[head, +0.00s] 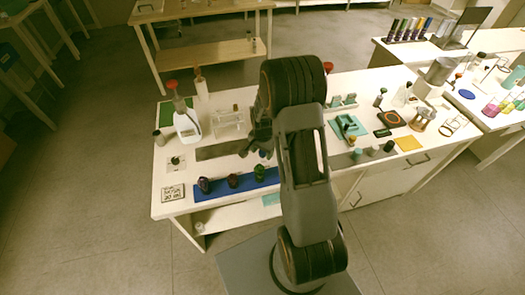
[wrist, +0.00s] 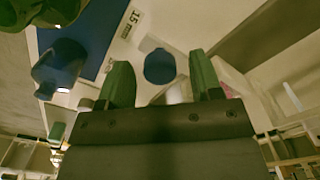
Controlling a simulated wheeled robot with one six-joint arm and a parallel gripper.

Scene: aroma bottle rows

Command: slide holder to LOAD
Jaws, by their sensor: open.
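My gripper (wrist: 160,78) is open, its two green fingers apart in the wrist view. A dark blue round piece (wrist: 160,67) shows in the gap beyond the fingertips, with a pale cylinder (wrist: 178,92) beside it; I cannot tell whether a finger touches either. In the head view my gripper (head: 252,143) is over the left part of the bench, partly hidden by my arm. A clear rack-like stand (head: 229,122) stands behind a grey strip (head: 218,151). I cannot tell which thing is the holder, and no LOAD mark is readable.
A blue mat (head: 215,191) at the bench's front bears several dark bottles (head: 233,180). A white bottle with a red top (head: 186,121) stands behind left. A printed card (head: 173,192) lies at the left corner. A teal tray (head: 349,128) lies right of my arm.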

